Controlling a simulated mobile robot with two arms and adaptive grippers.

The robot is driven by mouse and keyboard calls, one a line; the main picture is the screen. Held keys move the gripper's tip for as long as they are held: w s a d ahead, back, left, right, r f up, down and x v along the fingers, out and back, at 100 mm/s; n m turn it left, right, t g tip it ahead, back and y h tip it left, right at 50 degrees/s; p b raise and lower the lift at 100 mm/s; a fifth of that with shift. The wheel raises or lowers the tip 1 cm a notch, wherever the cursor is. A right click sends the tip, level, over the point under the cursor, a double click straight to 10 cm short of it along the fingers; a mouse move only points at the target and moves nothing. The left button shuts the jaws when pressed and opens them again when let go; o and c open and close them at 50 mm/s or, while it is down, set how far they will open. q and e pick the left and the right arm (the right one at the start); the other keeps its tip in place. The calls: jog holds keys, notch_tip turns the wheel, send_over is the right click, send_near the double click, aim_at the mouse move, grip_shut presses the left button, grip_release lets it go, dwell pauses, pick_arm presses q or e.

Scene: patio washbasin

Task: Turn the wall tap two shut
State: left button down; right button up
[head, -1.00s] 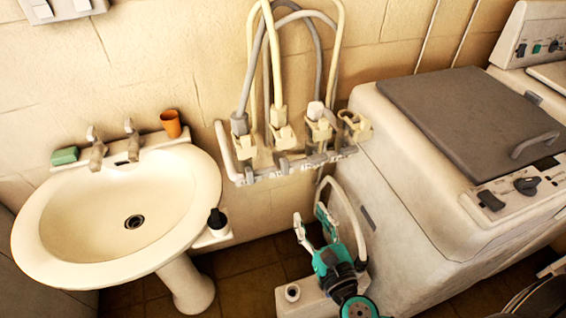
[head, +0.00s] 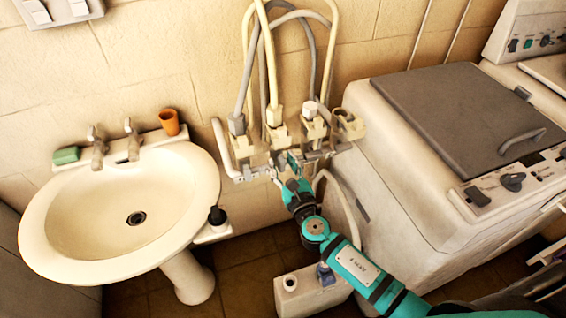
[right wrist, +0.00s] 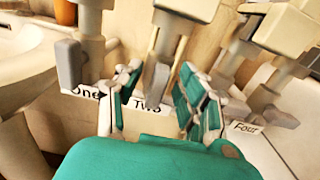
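The wall taps stand in a row on a rail below several hoses. Tap two (head: 277,133) has a grey lever (right wrist: 157,78) hanging down in front of the "Two" label in the right wrist view. My right gripper (head: 285,163) reaches the row from below. In the right wrist view my right gripper (right wrist: 160,92) is open, one teal-padded finger on each side of the lever. Gaps show beside the lever; I cannot tell whether either finger touches it. In the head view the gripper partly hides the lever. My left gripper is not in view.
Tap one's lever (right wrist: 70,62) is close left of the fingers, and tap four's lever (right wrist: 273,115) is to the right. A white washbasin (head: 60,262) stands at left, a washing machine (head: 400,215) at right. A pale container (head: 310,295) is on the floor below.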

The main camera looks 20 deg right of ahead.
grip_shut()
dwell(0.3)
jog(key=shift+f+m, duration=0.1)
jog(key=shift+m, duration=0.2)
jog(key=m+b, duration=0.2)
jog(key=shift+d+f+m, duration=0.1)
jog(key=shift+d+m, duration=0.1)
jog(key=shift+m, duration=0.1)
jog(key=m+b, duration=0.1)
jog(key=m, duration=0.4)
jog(key=m+b, duration=0.2)
jog(key=m, duration=0.2)
jog(key=d+f+m+b, duration=0.1)
jog(key=m, duration=0.4)
jog(key=shift+m+b, duration=0.3)
